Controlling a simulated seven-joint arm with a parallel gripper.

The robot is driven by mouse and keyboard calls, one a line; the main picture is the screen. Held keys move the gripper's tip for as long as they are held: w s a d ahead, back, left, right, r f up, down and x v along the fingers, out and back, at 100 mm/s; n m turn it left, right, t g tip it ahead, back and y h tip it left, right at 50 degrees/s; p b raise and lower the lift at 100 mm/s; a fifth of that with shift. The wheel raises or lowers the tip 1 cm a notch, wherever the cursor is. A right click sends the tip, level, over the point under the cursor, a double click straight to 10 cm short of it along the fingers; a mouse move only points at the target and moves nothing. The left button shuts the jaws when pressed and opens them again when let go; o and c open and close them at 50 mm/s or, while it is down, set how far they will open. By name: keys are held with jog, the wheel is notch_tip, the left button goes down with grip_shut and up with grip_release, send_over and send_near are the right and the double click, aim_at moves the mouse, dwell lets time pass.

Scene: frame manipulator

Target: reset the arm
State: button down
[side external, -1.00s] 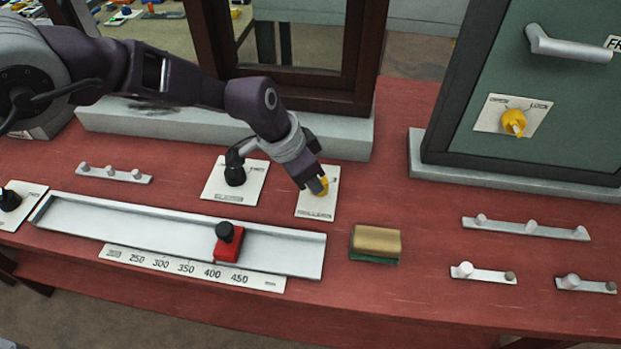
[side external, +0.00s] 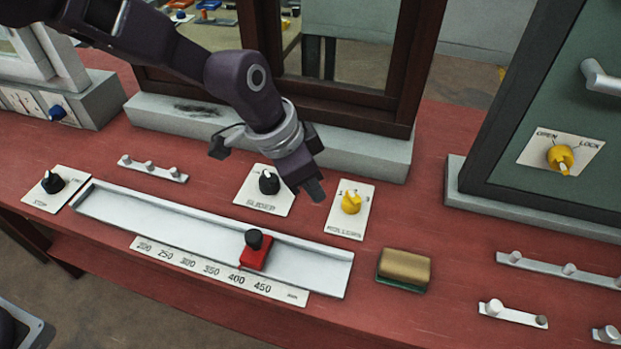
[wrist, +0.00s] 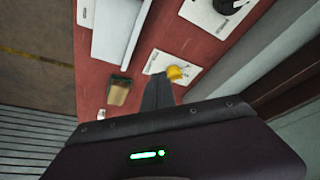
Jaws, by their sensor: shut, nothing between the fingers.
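My gripper (side external: 316,190) is shut and empty. In the side view it hangs above the red bench, between the black slider knob (side external: 268,181) and the yellow roller knob (side external: 351,202). It looks clear of both knobs. In the wrist view its closed fingers (wrist: 158,92) point toward the bench, with the yellow knob (wrist: 175,72) just beyond their right side. The yellow knob sits on a white labelled plate.
A red block with a black knob (side external: 255,249) sits in the white slider track (side external: 180,224). A sponge-like tan and green block (side external: 404,267) lies to the right. The grey cabinet (side external: 560,90) with a yellow lock knob (side external: 560,158) stands at the right. A window frame (side external: 407,75) stands behind.

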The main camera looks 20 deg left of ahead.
jog(key=s+a+r+n+t, duration=0.1)
jog(key=s+a+r+n, duration=0.15)
jog(key=a+r, duration=0.55)
jog(key=s+a+r+n, duration=0.2)
jog(key=s+a+r, duration=0.2)
jog(key=a+r, duration=0.4)
jog(key=s+a+n+t+y, duration=0.1)
jog(key=s+a+n, duration=0.1)
jog(key=s+a, duration=0.4)
jog(key=s+a+r+n+t+y, duration=0.1)
jog(key=s+a+n+y, duration=0.1)
jog(key=s+a, duration=0.5)
jog(key=s+n, duration=0.1)
jog(key=s, duration=0.4)
jog(key=shift+s+a+n, duration=0.25)
jog(key=shift+a+n, duration=0.05)
jog(key=shift+n, duration=0.05)
jog(key=c, duration=2.1)
grip_release()
jog(key=shift+r, duration=0.1)
